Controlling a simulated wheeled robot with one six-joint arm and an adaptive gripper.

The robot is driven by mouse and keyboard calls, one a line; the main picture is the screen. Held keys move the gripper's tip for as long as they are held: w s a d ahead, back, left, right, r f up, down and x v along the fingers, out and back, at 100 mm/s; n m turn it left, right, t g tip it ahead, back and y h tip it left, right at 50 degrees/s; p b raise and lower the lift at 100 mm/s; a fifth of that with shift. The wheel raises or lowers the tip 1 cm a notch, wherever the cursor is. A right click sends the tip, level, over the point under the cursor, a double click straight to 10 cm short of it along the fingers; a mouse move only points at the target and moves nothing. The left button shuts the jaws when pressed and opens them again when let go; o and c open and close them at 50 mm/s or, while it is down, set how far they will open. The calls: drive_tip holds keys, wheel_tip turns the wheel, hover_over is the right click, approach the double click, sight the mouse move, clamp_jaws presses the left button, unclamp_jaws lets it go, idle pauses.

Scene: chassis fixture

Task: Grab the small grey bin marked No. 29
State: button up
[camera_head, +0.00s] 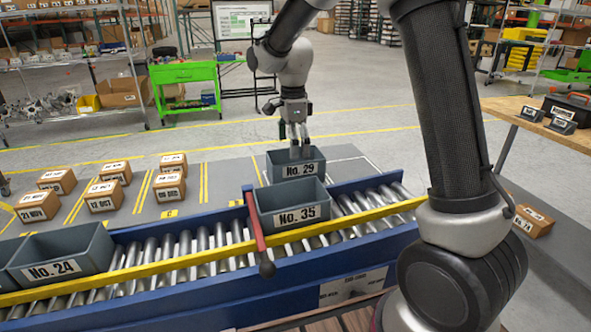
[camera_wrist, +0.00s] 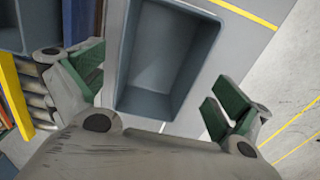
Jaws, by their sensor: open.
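The small grey bin marked No. 29 (camera_head: 295,169) stands just behind the roller conveyor, its label facing the head camera. My gripper (camera_head: 295,150) is over this bin, with its fingers reaching down at the bin's opening. In the wrist view the empty bin (camera_wrist: 166,101) lies beyond and between the spread fingers of my gripper (camera_wrist: 160,90). The green finger pads are wide apart, one to each side of the bin. No grasp shows. I cannot tell the exact height of the fingertips relative to the rim.
Bin No. 35 (camera_head: 297,212) sits on the conveyor (camera_head: 180,250) close in front of No. 29, beside a red lever (camera_head: 259,236). Bin No. 24 (camera_head: 62,254) is at the left.

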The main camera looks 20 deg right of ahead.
sight(295, 168)
drive_tip(key=f, duration=0.7)
drive_tip(key=shift+d+f, duration=0.1)
drive_tip(key=shift+d, duration=0.2)
drive_tip(key=c, duration=0.9)
